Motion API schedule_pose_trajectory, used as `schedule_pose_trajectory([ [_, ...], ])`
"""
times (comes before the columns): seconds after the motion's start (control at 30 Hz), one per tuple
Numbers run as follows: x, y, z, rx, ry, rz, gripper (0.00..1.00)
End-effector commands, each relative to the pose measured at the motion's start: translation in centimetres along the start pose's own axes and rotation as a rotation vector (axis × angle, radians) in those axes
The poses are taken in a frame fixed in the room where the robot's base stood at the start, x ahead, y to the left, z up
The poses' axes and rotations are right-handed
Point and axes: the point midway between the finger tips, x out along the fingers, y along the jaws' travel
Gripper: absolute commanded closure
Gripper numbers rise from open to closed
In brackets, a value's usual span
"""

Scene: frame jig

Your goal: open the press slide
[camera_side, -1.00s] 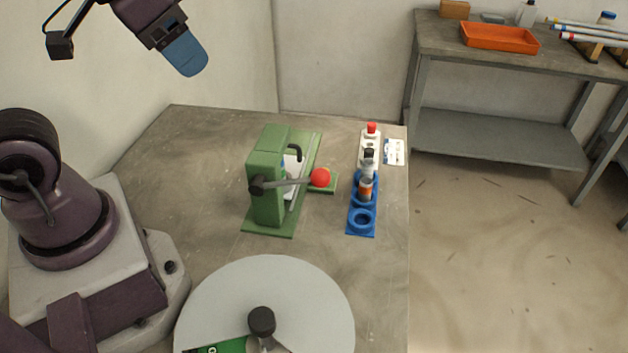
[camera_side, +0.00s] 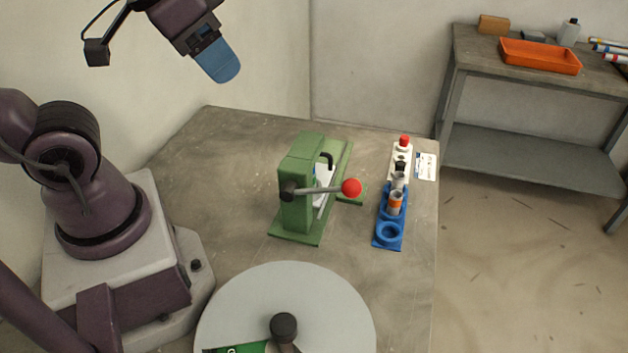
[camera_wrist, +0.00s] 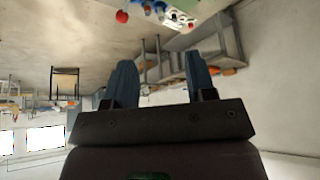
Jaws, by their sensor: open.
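The green press (camera_side: 297,193) stands upright on the grey table in the side view. I cannot tell how far the slide is open. My gripper (camera_side: 226,68) is high above the table's back left, well apart from the press. In the wrist view its two blue fingers (camera_wrist: 162,80) stand apart with nothing between them. The red knob (camera_wrist: 122,16) shows at the top there.
A blue holder (camera_side: 388,235) with small cylinders stands right of the press, near the table's right edge. Behind it is a white box with a red button (camera_side: 404,141). A grey round disc (camera_side: 250,310) fills the front. The table left of the press is clear.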

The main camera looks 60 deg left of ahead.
Motion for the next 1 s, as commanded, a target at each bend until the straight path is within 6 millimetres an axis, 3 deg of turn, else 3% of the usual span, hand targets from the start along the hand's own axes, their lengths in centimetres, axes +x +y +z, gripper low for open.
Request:
schedule_pose_trajectory([
  [0.23,2.3,-1.1,0.0,-0.046,-0.116,-0.025,0.62],
  [0.47,6.8,-3.5,-4.0,-0.076,-0.311,-0.044,0.62],
  [0.7,13.7,-7.0,-8.1,0.037,-0.486,0.02,0.62],
  [1.0,23.9,-11.5,-10.7,0.291,-0.61,0.209,0.62],
])
